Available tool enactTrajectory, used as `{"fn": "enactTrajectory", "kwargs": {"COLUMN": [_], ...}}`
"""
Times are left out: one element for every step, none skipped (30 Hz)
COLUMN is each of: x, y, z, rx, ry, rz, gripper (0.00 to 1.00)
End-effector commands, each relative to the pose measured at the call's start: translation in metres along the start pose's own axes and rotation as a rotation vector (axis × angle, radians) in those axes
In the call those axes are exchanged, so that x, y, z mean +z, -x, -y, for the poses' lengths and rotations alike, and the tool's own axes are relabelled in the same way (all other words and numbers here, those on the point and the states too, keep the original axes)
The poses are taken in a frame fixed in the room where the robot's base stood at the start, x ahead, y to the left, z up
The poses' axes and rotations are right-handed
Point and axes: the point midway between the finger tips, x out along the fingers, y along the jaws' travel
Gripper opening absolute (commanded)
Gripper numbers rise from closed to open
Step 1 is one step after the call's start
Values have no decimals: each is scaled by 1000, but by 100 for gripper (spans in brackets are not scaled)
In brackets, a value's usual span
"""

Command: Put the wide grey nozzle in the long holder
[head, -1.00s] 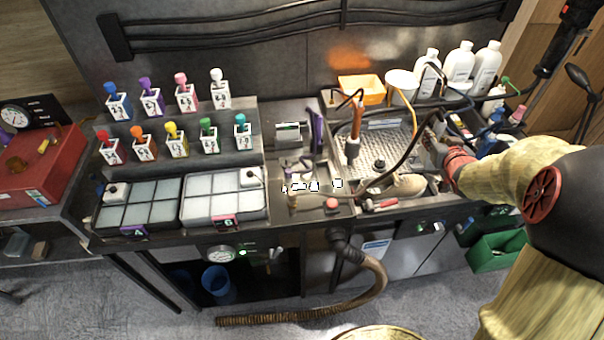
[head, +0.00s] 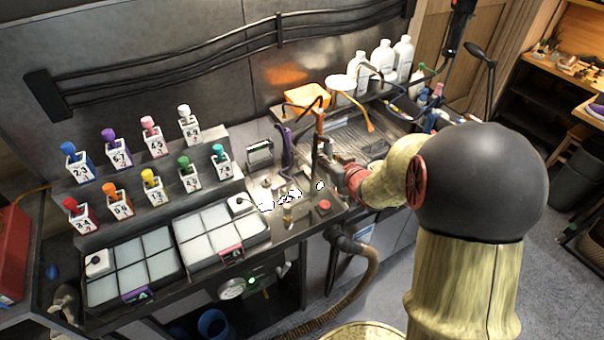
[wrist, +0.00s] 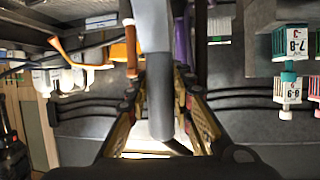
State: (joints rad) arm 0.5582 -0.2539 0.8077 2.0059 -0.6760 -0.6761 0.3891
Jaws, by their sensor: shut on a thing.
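My gripper (wrist: 158,88) is shut on a thick grey tube-like piece (wrist: 158,75), which looks like the wide grey nozzle. It runs from the top edge of the wrist view down between the brass-coloured fingers, ending dark near the palm. In the head view my gripper (head: 338,172) is low over the worktop, in front of the sink and right of an upright tool with an orange-brown handle (head: 320,122). The held piece is too small to make out there. I cannot tell for certain which fixture is the long holder.
A purple upright tool (head: 287,147) and a red button (head: 324,206) stand close to my gripper. White bottles (head: 382,58) and an orange bin (head: 305,97) line the back. Colour-topped numbered blocks (head: 190,177) and a divided tray (head: 180,225) fill the left.

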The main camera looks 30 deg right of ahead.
Motion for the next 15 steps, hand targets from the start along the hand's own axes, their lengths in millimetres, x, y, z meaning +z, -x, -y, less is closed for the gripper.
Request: {"fn": "enactTrajectory", "kwargs": {"x": [3,3,3,4,4,5,8,13,17,21,23,26,28,29,31], "y": [-14,-21,-30,-37,-44,-53,-60,-66,-74,-79,-84,-90,-94,-97,-101], "z": [7,9,12,15,17,20,22,24,25,27,28,30,30,31,32], "rx": [-6,-5,-5,-5,-5,-5,-4,-4,-3,-3,-3,-3,-2,-1,-1], "ry": [1,1,1,1,1,1,0,-1,0,-1,-1,1,0,-1,-1], "rz": [0,-1,-1,0,-1,0,1,2,2,2,2,1,0,-1,-1], "gripper": [0,0,0,0,0,0,0,0,0,0,0,0,0,0,0]}}
